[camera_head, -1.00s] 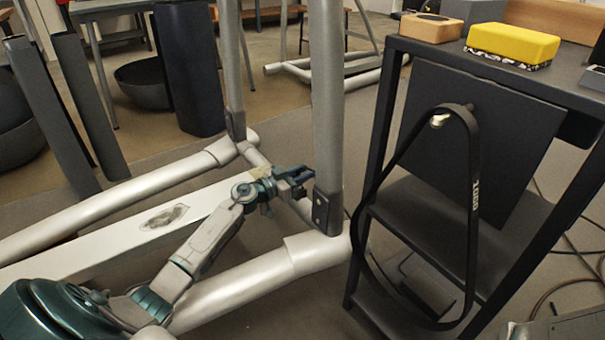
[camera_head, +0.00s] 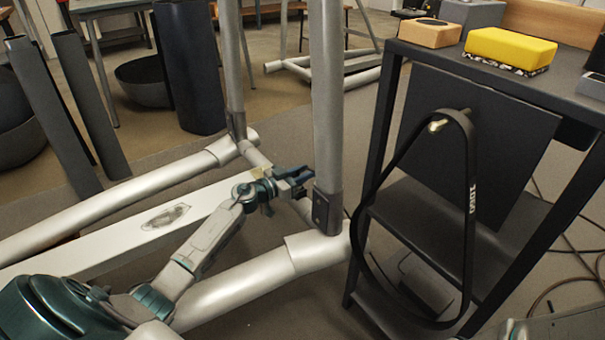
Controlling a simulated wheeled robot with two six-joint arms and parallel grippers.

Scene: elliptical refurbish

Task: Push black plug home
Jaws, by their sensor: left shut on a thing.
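My left gripper (camera_head: 295,179) is low beside the foot of a grey upright tube (camera_head: 327,100) of the elliptical frame. Its jaws are shut on a small dark thing, which looks like the black plug, but the fingers hide most of it. The black plug cannot be made out clearly by itself. The gripper is just left of the dark sleeve (camera_head: 328,213) at the tube's foot, above the cross tube; I cannot tell whether it touches.
Thick silver floor tubes (camera_head: 240,292) and a white rail (camera_head: 90,245) lie around my left arm. A black cart (camera_head: 560,92) stands on the right, with a hanging black belt (camera_head: 473,230), a yellow block (camera_head: 510,46) and a wooden box (camera_head: 429,33). Cables lie at far right.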

